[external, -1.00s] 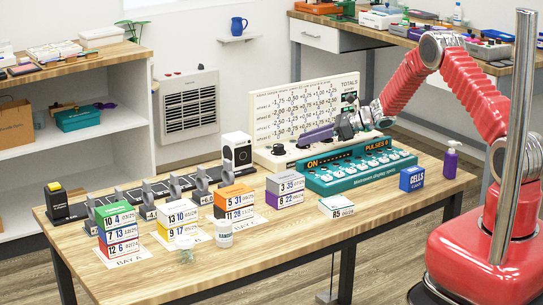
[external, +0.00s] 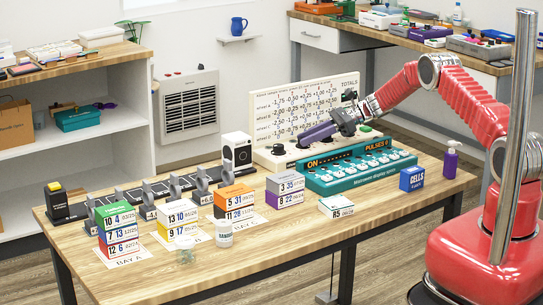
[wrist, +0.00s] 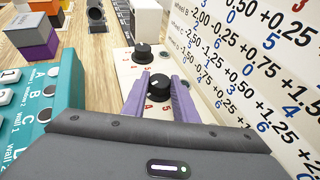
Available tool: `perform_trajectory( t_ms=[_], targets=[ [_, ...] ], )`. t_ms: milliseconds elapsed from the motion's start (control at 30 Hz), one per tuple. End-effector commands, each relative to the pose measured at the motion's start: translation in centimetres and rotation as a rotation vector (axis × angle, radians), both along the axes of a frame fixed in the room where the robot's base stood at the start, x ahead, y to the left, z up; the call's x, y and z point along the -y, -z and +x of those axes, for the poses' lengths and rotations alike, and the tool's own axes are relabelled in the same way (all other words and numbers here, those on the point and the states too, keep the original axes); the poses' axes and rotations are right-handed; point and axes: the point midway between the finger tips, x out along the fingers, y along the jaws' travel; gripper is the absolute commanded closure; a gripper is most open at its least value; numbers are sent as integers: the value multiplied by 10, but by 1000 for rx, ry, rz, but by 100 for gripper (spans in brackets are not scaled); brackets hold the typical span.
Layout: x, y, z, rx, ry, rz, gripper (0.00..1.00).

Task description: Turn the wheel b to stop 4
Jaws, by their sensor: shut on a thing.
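The board (external: 310,98) carries lines of numbers for several wheels, and black knobs sit on its white base (external: 262,160). My gripper (external: 306,140) has purple fingers, which also show in the wrist view (wrist: 158,95). They are shut on a black knob (wrist: 159,88), second from the left, which I take to be wheel b; its letter is not readable. Numerals ring this knob, and a short light mark shows on its top. I cannot tell which stop it points to. A free black knob (wrist: 142,53) stands just beyond; it also shows in the external view (external: 279,149).
A teal box (external: 358,170) with switches and "ON" and "PULSES" labels stands close in front of the base. Coloured block stacks (external: 234,203) stand to the left. A blue CELLS box (external: 412,178) and a purple bottle (external: 450,160) stand at the right.

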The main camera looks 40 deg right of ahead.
Motion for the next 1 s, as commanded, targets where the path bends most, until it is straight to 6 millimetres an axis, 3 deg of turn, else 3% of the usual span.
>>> perform_trajectory(
  t_ms=[1000],
  targets=[
    [2,-1,5,3,-191,0,96]
  ],
)
